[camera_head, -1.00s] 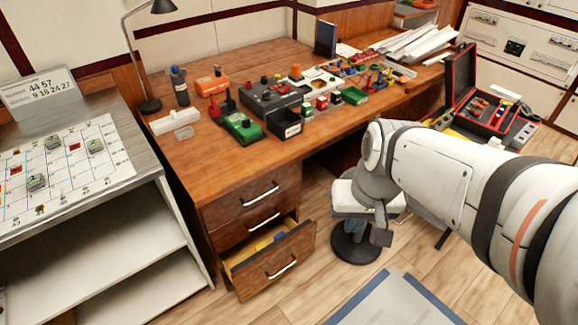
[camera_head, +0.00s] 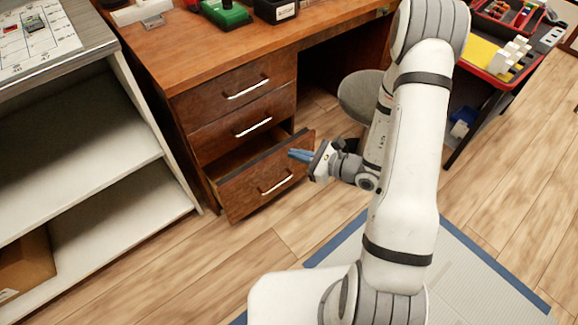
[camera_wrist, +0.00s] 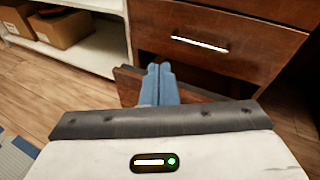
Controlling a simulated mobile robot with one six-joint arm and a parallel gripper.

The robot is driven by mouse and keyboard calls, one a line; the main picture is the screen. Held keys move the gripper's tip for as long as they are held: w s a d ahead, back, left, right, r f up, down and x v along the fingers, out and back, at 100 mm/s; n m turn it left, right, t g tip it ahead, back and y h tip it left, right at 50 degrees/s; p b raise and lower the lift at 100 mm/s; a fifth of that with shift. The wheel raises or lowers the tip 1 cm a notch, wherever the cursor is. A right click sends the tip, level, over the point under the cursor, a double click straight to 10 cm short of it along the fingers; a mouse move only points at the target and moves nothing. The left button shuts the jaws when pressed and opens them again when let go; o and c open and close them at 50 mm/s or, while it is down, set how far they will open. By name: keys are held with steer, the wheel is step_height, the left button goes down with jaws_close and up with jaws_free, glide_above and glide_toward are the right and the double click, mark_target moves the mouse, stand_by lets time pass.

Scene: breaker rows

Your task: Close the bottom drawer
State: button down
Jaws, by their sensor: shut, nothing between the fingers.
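The bottom drawer (camera_head: 240,193) of the wooden desk is partly open, its front standing out from the cabinet with a dark gap above it. Its silver handle (camera_head: 276,182) faces me. My gripper (camera_head: 300,155) is at the upper right part of the drawer front, with its blue fingers shut and empty. In the wrist view the fingers (camera_wrist: 159,84) overlap the dark drawer front (camera_wrist: 128,86); I cannot tell whether they touch it. The drawer's inside is mostly hidden.
The middle drawer (camera_head: 243,125) and top drawer (camera_head: 235,92) above are shut. A white shelf unit (camera_head: 120,172) stands left of the desk. A grey stool (camera_head: 360,97) stands right of the drawers, behind my arm. The wooden floor in front of the drawer is clear.

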steer(key=w+d+f+m+t+h+b, duration=0.2)
steer(key=d+f+m+t+h+b, duration=0.25)
steer(key=f, duration=0.95)
steer(key=m+b, duration=0.1)
steer(key=b, duration=0.2)
glide_toward(283, 153)
steer(key=shift+g, duration=0.35)
steer(key=x, duration=0.5)
steer(key=shift+w, duration=0.25)
steer(key=shift+w+a+m, duration=0.25)
steer(key=shift+w, duration=0.2)
